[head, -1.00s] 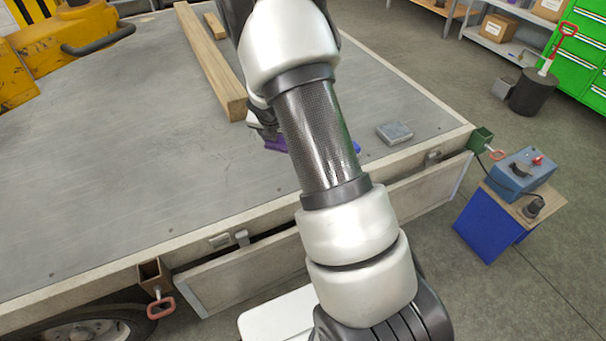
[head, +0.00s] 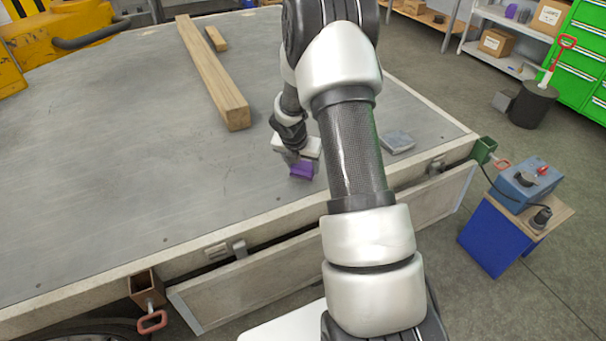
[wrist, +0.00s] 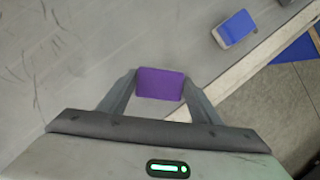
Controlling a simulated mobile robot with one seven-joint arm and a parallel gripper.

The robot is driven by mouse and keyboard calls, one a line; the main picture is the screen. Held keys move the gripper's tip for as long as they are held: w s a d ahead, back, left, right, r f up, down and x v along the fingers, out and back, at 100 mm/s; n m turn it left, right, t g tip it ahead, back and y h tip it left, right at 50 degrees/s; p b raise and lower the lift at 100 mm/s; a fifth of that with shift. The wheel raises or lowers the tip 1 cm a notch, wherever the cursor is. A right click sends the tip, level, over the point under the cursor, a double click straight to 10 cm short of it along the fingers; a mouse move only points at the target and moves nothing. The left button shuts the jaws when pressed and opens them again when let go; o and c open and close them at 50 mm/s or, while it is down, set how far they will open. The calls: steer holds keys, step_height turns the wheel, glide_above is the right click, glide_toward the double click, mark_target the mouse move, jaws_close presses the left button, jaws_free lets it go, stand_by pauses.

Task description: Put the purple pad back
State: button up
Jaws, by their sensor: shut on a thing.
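The purple pad (head: 301,171) is held at the end of my gripper (head: 292,156), over the trailer bed (head: 130,160) near its front edge. In the wrist view the pad (wrist: 160,84) sits between the two fingers of my gripper (wrist: 161,88), which are shut on its sides. I cannot tell whether its underside touches the bed or is a little above it.
A grey block (head: 397,141) lies right of my arm. A wooden beam (head: 215,75) lies behind my gripper. Bed left of it is clear.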

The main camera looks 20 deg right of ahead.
mark_target(302, 168)
steer(key=shift+f+b, duration=0.3)
steer(key=shift+f, duration=1.1)
steer(key=shift+f, duration=0.15)
steer(key=o, duration=1)
steer(key=shift+c, duration=0.2)
